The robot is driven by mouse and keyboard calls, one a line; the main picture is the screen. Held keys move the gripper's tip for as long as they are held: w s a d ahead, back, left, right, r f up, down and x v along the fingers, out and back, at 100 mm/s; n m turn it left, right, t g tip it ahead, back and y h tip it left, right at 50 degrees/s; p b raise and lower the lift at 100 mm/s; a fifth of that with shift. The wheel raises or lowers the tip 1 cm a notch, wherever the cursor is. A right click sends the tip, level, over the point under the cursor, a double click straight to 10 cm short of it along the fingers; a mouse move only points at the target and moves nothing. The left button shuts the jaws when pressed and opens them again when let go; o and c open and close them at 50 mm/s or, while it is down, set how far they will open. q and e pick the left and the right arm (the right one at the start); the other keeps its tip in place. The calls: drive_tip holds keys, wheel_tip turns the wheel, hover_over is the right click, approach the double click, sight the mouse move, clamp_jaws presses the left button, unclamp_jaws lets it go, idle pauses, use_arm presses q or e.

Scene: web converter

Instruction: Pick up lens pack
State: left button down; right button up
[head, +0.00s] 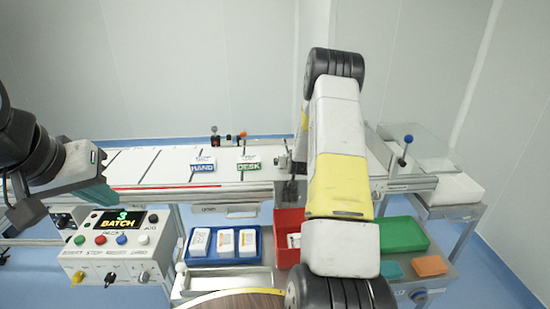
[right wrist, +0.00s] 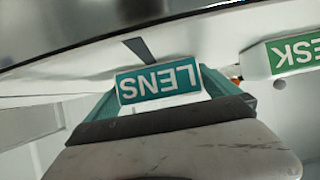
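The lens pack, with its teal LENS label (right wrist: 160,85), appears upside down in the right wrist view. My right gripper (right wrist: 160,92) has one teal finger along each side of it, with no gap showing, so it looks shut on the pack. In the head view my right arm (head: 337,185) hides this pack and gripper. My left gripper (head: 100,180) is at the left above the control box, well away from the pack; its finger opening is not clear.
The HAND pack (head: 202,166) and green DESK pack (head: 249,166) stand on the white conveyor (head: 150,170). In front are a blue tray (head: 222,260) with white packs, a red bin (head: 283,258) and a green tray (head: 402,235). The control box (head: 115,240) is at left.

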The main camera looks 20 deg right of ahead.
drive_tip(key=c, duration=1.1)
drive_tip(key=shift+c, duration=0.3)
drive_tip(key=shift+r, duration=0.2)
